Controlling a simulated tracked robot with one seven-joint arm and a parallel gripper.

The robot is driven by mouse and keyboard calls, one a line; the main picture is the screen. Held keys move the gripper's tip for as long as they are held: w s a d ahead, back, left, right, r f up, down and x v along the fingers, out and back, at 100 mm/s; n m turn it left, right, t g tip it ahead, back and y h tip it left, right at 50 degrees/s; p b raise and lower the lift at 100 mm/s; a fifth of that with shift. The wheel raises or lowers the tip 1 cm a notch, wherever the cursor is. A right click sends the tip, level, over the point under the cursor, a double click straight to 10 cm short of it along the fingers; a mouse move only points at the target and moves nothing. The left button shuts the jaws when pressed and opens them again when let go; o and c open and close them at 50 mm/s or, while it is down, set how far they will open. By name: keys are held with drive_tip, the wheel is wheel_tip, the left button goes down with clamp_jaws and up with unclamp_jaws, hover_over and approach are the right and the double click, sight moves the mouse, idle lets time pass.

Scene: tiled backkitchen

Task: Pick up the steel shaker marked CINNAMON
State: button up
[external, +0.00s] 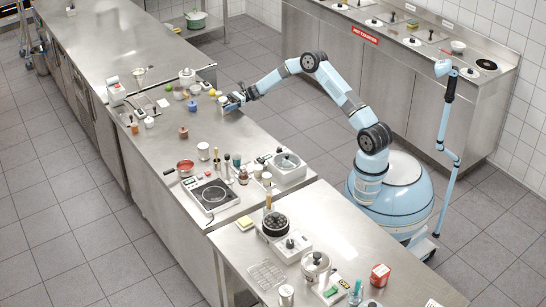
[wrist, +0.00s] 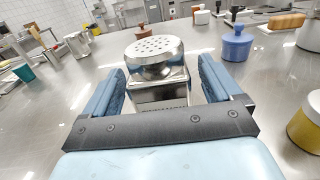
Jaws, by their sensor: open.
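A steel shaker (wrist: 155,62) with a domed, perforated top stands upright on the steel counter in the wrist view. A line of lettering on its front is mostly hidden behind my gripper's dark crossbar, so I cannot read it. My gripper (wrist: 160,82) is open, with one blue finger on each side of the shaker. I cannot tell whether either finger touches it. In the external view my gripper (external: 232,103) is low over the right edge of the long counter, and the shaker is too small to make out clearly there.
In the wrist view, a blue pot (wrist: 237,45) stands to the right and a yellow-banded container (wrist: 304,128) nearer at the right edge. A brown-lidded jar (wrist: 141,35) is behind the shaker. The counter (wrist: 75,95) at left is mostly clear nearby.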

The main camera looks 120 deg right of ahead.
drive_tip(key=shift+w, duration=0.5)
drive_tip(key=c, duration=1.2)
drive_tip(key=shift+o, duration=0.2)
